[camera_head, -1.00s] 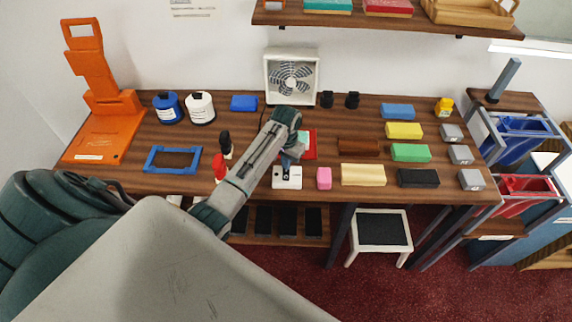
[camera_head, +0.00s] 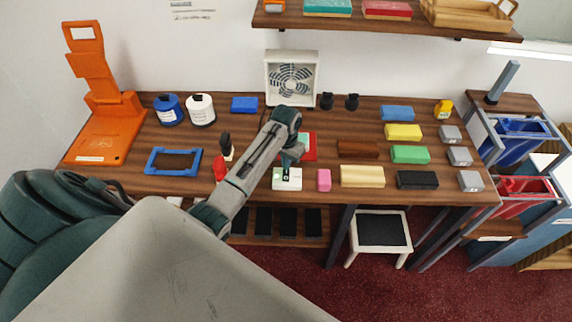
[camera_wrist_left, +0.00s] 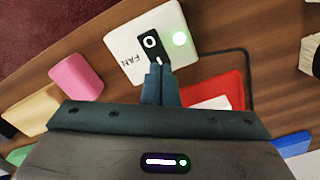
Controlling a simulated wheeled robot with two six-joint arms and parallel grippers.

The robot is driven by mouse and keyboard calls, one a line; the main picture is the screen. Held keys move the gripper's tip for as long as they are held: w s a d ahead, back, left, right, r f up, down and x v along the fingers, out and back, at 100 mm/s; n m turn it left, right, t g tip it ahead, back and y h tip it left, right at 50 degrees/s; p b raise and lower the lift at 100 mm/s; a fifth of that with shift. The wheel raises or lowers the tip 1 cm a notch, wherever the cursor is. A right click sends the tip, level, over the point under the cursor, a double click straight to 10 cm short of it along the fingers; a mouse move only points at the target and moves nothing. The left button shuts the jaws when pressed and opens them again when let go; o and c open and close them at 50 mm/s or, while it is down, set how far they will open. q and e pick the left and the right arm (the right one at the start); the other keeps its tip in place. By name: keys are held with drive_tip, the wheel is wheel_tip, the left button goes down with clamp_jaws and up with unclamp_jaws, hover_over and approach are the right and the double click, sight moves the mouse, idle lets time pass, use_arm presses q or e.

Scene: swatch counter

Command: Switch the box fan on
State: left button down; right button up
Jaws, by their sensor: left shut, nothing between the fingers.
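The box fan (camera_head: 291,78), white with a round grille, stands upright at the back of the counter against the wall. A white switch box marked FAN (camera_head: 287,183) lies near the front edge. In the left wrist view the switch box (camera_wrist_left: 124,43) has a black rocker (camera_wrist_left: 150,43) and a green light (camera_wrist_left: 180,38), which glows. My left gripper (camera_wrist_left: 158,68) is shut and empty, its fingertips at the near end of the rocker, touching or just above it. In the head view my left gripper (camera_head: 288,166) partly covers the box. My right gripper is not in view.
A pink block (camera_head: 324,180) and a cream block (camera_head: 362,176) sit right of the switch box. A red item (camera_head: 311,146) lies behind it. A dark cable (camera_wrist_left: 248,62) runs from the box.

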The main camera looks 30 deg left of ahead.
use_arm(q)
drive_tip(key=shift+r, duration=2.55)
drive_tip(key=s+d+f+m+t, duration=0.1)
drive_tip(key=s+d+f, duration=0.15)
drive_tip(key=s, duration=0.55)
drive_tip(key=s+d+f+t, duration=0.1)
drive_tip(key=s+d, duration=0.2)
drive_tip(key=s, duration=0.6)
drive_tip(key=s+d+r+t, duration=0.1)
drive_tip(key=s+d+r, duration=0.15)
drive_tip(key=s, duration=0.55)
drive_tip(key=s+d+r+t, duration=0.1)
drive_tip(key=s+r, duration=0.3)
drive_tip(key=s, duration=0.3)
wheel_tip(320, 180, down, 38)
drive_tip(key=a+g+y+b, duration=0.1)
drive_tip(key=a+g+b, duration=0.15)
drive_tip(key=b, duration=0.55)
drive_tip(key=s+f+b, duration=0.3)
drive_tip(key=s+f, duration=0.6)
drive_tip(key=f, duration=0.4)
drive_tip(key=s+a+f+b, duration=0.1)
drive_tip(key=s+f+b, duration=0.2)
drive_tip(key=s+f, duration=0.7)
wheel_tip(320, 180, down, 3)
drive_tip(key=shift+a+b, duration=0.2)
drive_tip(key=shift+b, duration=0.15)
